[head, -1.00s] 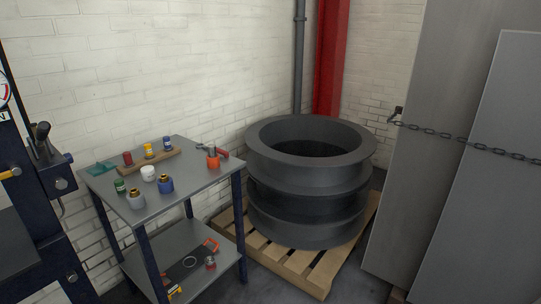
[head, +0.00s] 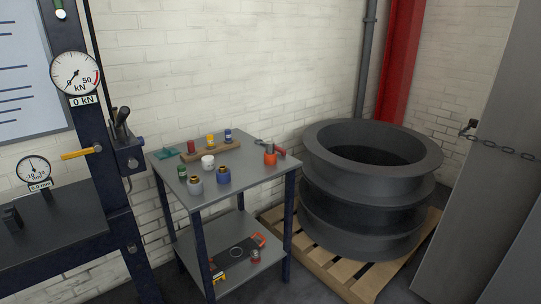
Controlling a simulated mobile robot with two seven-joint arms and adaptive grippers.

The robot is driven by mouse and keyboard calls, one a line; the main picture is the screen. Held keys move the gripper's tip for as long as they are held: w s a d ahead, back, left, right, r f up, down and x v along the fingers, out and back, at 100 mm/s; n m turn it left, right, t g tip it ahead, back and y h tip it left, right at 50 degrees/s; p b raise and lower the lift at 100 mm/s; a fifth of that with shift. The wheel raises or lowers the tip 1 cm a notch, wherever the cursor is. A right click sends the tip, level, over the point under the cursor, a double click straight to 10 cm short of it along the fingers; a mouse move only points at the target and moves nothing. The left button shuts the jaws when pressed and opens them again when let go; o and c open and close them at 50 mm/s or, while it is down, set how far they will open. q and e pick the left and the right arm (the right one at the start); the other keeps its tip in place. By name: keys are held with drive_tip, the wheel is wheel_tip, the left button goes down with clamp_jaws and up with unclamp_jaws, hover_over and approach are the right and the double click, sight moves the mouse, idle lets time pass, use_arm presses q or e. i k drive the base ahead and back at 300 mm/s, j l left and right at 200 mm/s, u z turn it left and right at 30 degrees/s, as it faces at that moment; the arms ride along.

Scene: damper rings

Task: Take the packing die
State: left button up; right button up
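I cannot tell which object is the packing die. Small parts stand on the grey top of a two-level cart (head: 255,172). A wooden block (head: 217,149) carries red (head: 191,147), yellow (head: 210,139) and blue (head: 228,134) cylinders. In front are a green-and-white cylinder (head: 182,172), a white round piece (head: 208,162), and grey (head: 195,187) and blue (head: 223,176) pieces with brass-coloured tops. An orange piece (head: 270,158) sits at the right. Neither of my grippers is in view.
A press with a force gauge (head: 75,73) and yellow-handled lever (head: 80,154) stands left. Large dark rings (head: 360,215) stack on a pallet (head: 315,262) right of the cart. The lower shelf (head: 205,236) holds an orange-framed tool (head: 258,240). A chain (head: 500,148) hangs across grey panels.

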sight(269, 160)
drive_tip(key=i+l, duration=0.2)
drive_tip(key=i, duration=0.2)
drive_tip(key=i+l+z, duration=0.15)
drive_tip(key=i, duration=0.3)
